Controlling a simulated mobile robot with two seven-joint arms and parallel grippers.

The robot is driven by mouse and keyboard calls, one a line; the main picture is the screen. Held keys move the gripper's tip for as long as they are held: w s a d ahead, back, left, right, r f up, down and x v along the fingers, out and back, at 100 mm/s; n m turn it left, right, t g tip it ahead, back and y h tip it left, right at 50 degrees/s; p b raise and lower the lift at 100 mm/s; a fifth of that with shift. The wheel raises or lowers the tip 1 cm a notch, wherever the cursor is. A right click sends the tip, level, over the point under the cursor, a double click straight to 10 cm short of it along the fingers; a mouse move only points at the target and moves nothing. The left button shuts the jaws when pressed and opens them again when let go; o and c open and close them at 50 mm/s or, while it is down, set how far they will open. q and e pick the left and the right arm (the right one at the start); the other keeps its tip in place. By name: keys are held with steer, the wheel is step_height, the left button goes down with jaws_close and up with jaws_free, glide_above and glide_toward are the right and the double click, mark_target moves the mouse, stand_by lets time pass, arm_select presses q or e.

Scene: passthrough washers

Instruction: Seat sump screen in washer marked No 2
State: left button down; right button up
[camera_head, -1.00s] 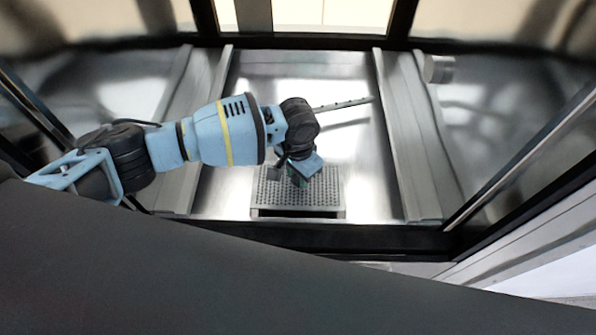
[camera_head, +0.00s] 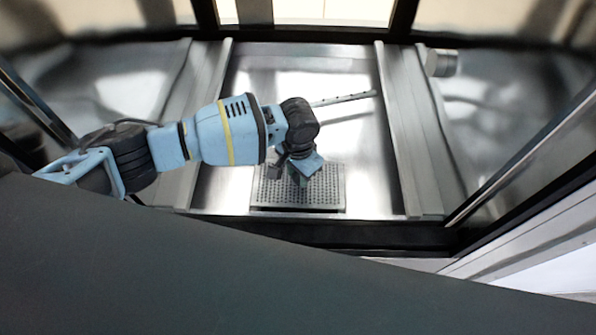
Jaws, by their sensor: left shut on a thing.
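The sump screen (camera_head: 325,190) is a grey perforated rectangular plate low in the middle of the washer's steel floor. It lies about flat at the floor's near edge. My left gripper (camera_head: 297,178) is over the screen's upper left part and is shut on it; the fingertips and the grip point are partly hidden by the gripper body. Whether the screen is fully down in its recess is hard to tell. The washer (camera_head: 262,80) surrounds it; no No 2 marking is visible. My right gripper is not in view.
Rails run along both sides of the floor, the right rail (camera_head: 412,140) clear of my arm. A spray arm with holes (camera_head: 345,99) lies behind my wrist. A round metal fitting (camera_head: 441,63) is on the right wall. A dark sill crosses the near opening.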

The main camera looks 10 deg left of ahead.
arm_select(q)
steer(key=shift+f+b, duration=0.35)
steer(key=shift+f, duration=0.9)
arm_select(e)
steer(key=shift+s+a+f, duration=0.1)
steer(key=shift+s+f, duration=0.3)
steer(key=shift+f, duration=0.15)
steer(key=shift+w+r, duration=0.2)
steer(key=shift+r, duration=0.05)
arm_select(q)
steer(key=c, duration=1)
jaws_free()
steer(key=shift+f, duration=0.1)
